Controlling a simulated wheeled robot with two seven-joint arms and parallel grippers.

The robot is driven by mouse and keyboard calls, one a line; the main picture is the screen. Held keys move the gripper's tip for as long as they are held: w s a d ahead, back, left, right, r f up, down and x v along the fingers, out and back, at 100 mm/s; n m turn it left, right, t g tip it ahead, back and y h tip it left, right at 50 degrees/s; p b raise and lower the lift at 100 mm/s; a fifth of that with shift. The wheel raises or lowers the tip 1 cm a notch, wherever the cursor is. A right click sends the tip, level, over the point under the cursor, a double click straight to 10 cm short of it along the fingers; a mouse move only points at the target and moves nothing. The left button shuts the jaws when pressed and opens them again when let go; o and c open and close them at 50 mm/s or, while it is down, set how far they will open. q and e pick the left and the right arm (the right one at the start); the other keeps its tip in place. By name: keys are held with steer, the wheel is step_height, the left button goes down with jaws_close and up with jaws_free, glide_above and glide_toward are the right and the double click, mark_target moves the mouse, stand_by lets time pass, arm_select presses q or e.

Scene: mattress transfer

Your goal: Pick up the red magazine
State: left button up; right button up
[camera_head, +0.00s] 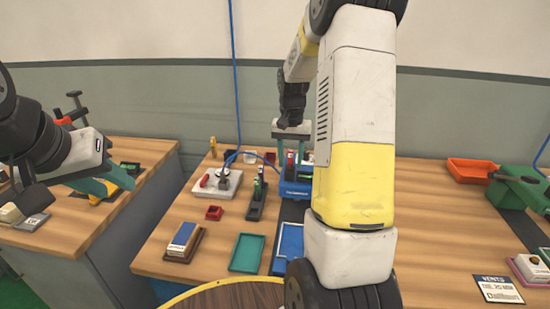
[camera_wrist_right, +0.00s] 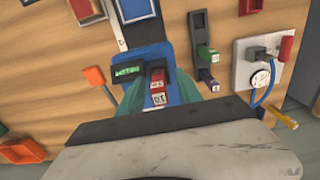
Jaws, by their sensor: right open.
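The red magazine (camera_wrist_right: 157,80) stands in a blue holder (camera_wrist_right: 158,54) and shows a pale label marked 10 in the right wrist view. In the head view the red magazine (camera_head: 290,160) is a small upright piece at the blue holder (camera_head: 293,190). My right gripper (camera_wrist_right: 157,100) is open, with one teal finger on each side of the red magazine; contact cannot be told. In the head view my right gripper (camera_head: 290,152) is over the holder, partly hidden by my arm. My left gripper (camera_head: 103,183) is over the left table, away from the magazine.
A black rack (camera_head: 256,203) with green and purple magazines stands left of the holder. A white box (camera_head: 217,182) with a gauge, a teal tray (camera_head: 247,253) and a small red tray (camera_head: 214,213) are nearby.

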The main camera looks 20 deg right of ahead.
jaws_close()
stand_by(0.3)
